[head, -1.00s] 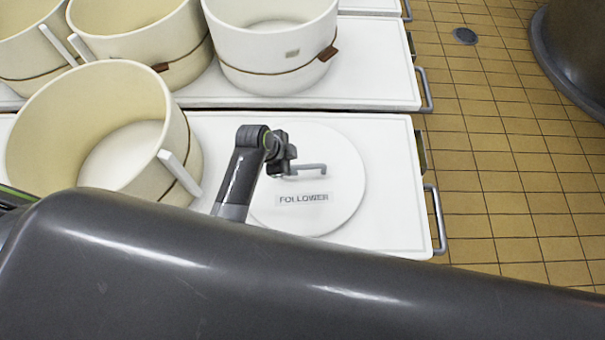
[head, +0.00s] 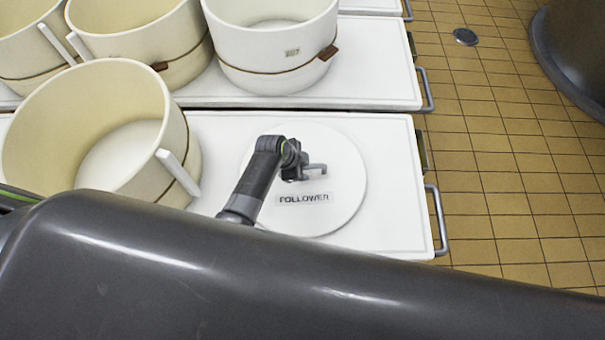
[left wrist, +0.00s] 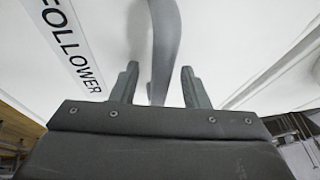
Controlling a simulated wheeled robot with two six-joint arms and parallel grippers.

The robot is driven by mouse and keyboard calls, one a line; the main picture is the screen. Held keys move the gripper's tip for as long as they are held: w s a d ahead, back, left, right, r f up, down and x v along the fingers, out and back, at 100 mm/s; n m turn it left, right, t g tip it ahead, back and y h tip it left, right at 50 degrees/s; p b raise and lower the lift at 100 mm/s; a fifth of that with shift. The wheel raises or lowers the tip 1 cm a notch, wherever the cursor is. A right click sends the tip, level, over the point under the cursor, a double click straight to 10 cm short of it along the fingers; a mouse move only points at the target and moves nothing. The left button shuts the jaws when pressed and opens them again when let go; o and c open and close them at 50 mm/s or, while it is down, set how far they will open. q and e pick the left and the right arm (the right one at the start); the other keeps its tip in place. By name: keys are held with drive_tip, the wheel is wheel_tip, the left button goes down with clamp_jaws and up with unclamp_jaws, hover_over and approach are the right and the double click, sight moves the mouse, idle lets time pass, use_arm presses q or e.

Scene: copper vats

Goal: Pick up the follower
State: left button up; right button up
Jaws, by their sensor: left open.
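The follower (head: 340,205) is a flat white disc labelled FOLLOWER, lying on a white table top. A grey bar handle (head: 316,168) stands on its middle, partly hidden by my left gripper (head: 294,173). In the left wrist view, my left gripper (left wrist: 160,85) is open. Its two fingers stand on either side of the grey handle (left wrist: 165,40), with the bar running between them. I cannot tell whether either finger touches it. The label (left wrist: 70,45) shows at the left there. My right gripper is in neither view.
A cream tub (head: 35,145) with an upright white handle stands left of the follower on the same white table (head: 400,220). More tubs stand on the table behind. A grey rail (head: 436,220) edges the table's right end. Beyond is tiled floor (head: 500,150).

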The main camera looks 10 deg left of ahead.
use_arm(q)
clamp_jaws()
idle(1.4)
drive_tip(key=shift+w+r, duration=0.1)
drive_tip(key=shift+r, duration=0.05)
